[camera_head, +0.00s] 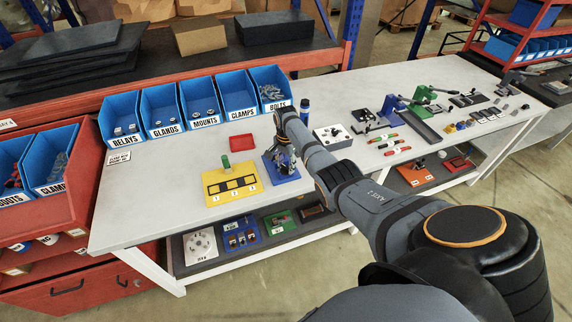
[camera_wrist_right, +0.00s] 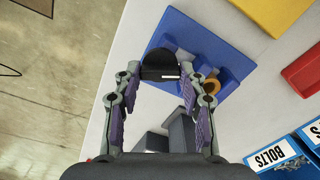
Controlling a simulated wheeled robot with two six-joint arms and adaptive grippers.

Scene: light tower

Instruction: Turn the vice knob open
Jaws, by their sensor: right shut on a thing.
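The vice stands on a blue base plate (camera_head: 288,178) near the front edge of the white table, mostly hidden behind my right gripper in the head view. The blue plate also shows in the right wrist view (camera_wrist_right: 190,30). My right gripper (camera_head: 281,157) points down over it. In the right wrist view, a black rounded knob (camera_wrist_right: 159,66) with a short white mark sits between the fingertips of my right gripper (camera_wrist_right: 162,76), which is shut on it. Grey blocks (camera_wrist_right: 180,132) show between the fingers; I cannot tell what they belong to. My left gripper is not in view.
A yellow board (camera_head: 245,191) with a green peg (camera_head: 225,161) lies left of the vice. A red tray (camera_head: 241,143) is behind it. Blue labelled bins (camera_head: 201,106) line the back.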

